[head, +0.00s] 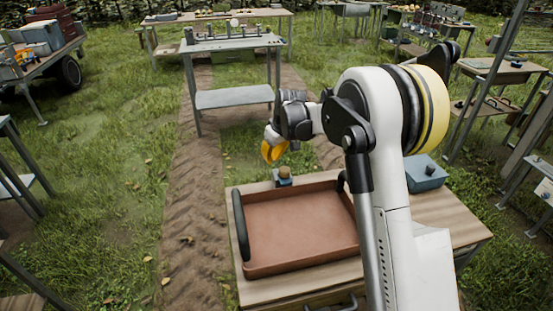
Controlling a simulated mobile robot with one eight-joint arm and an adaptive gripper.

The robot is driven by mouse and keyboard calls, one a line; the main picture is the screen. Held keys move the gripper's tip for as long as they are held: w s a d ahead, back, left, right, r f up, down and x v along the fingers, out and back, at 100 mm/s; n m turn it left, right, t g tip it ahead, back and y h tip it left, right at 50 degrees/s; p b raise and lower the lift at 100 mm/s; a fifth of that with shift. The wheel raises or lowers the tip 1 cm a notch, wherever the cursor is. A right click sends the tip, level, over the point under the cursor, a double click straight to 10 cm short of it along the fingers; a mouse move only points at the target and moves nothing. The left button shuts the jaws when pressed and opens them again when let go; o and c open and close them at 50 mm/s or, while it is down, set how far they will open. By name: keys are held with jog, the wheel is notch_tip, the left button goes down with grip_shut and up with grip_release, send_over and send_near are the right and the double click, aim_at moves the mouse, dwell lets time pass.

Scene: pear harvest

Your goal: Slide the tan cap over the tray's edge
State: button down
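A brown, shallow tray (248,270) with black side handles lies on the wooden table in the head view. A small tan, rounded piece (285,171), which looks like the cap, sits on top of a small blue-grey block (283,181) just beyond the tray's far edge. The tray's inside looks empty. My gripper (273,153) has yellow fingers and hangs above and slightly left of the tan piece, apart from it. The fingers are small and seen from behind, so their opening is unclear. I see nothing held in them.
A blue-grey box (425,173) stands on the table (455,213) to the right, beyond my arm. A grey metal stand (232,97) is farther back on the grass. My arm hides part of the tray's right side. The air above the tray's left half is clear.

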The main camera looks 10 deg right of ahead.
jog(key=p+v, duration=0.3)
jog(key=v, duration=0.7)
